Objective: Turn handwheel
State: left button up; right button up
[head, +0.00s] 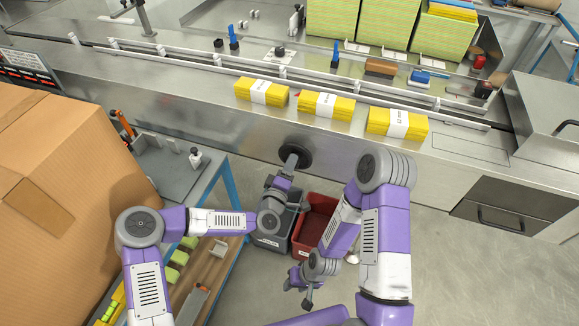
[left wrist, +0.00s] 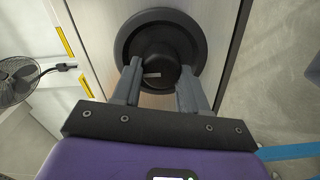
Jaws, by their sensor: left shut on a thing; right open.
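The black handwheel (head: 300,150) is on the front face of the steel machine, below the conveyor. In the left wrist view the handwheel (left wrist: 162,22) shows as a round black rim with a raised hub in the middle. My left gripper (head: 288,164) reaches it from below. In the left wrist view the two fingers of my left gripper (left wrist: 159,76) are on either side of the hub and shut on it. The fingertips partly cover the lower rim. My right gripper (head: 307,298) hangs low over the floor, away from the wheel, open and empty.
Yellow cloth packs (head: 319,105) with white bands lie on the conveyor above the wheel. A grey bin (head: 267,241) and a red bin (head: 313,224) stand on the floor below. A large cardboard box (head: 60,190) is at left. The floor at right is clear.

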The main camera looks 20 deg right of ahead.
pick_arm(q)
jog(key=o, duration=1.1)
jog(key=shift+c, duration=0.2)
jog(key=shift+s, duration=0.15)
jog(key=p+v, duration=0.1)
jog(key=v, duration=0.6)
jog(key=shift+a, duration=0.2)
jog(key=shift+s, duration=0.15)
jog(key=s+a+f+m+g+y+p, duration=0.1)
jog(key=s+a+f+m+g, duration=0.3)
jog(key=f, duration=0.3)
jog(key=s+a+f+m+g+y+p, duration=0.1)
jog(key=s+a+f+g, duration=0.4)
jog(key=f, duration=0.3)
jog(key=s+a+f+g+y, duration=0.2)
jog(key=s+a, duration=0.4)
jog(key=s+a+f+g+y, duration=0.1)
jog(key=s+a+f+g, duration=0.1)
jog(key=s+a, duration=0.3)
jog(key=shift+s+a+f+m+g+y, duration=0.4)
jog(key=shift+s+g, duration=0.4)
jog(key=shift+s, duration=0.35)
